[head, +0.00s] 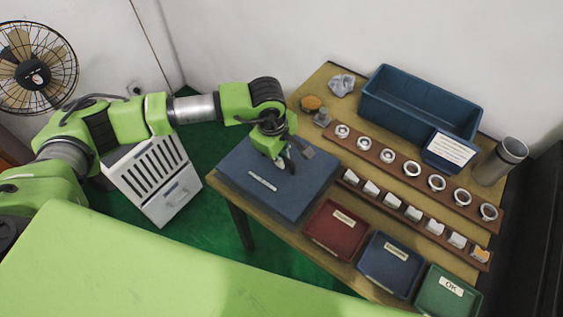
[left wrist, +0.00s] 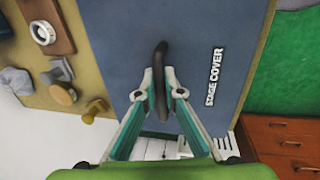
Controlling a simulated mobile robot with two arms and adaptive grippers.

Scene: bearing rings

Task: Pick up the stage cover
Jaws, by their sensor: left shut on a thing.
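The stage cover (head: 288,197) is a flat blue-grey panel with a white label, at the left end of the wooden table. In the left wrist view it fills the middle (left wrist: 200,25), with "STAGE COVER" written on it and a dark bar handle (left wrist: 161,52). My left gripper (head: 287,163) is over the cover, fingers pointing down at its handle. In the left wrist view the fingertips (left wrist: 162,82) are closed on both sides of the handle. I cannot tell whether the cover rests on the table or is slightly raised. What lies under the cover is hidden.
The table (head: 312,88) also bears a blue bin (head: 395,85), two wooden strips with several rings and white pieces, a metal cylinder (head: 500,162), and red (head: 335,229), blue (head: 388,263) and green (head: 447,293) trays. A white cabinet (head: 158,182) and a fan (head: 35,72) stand left.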

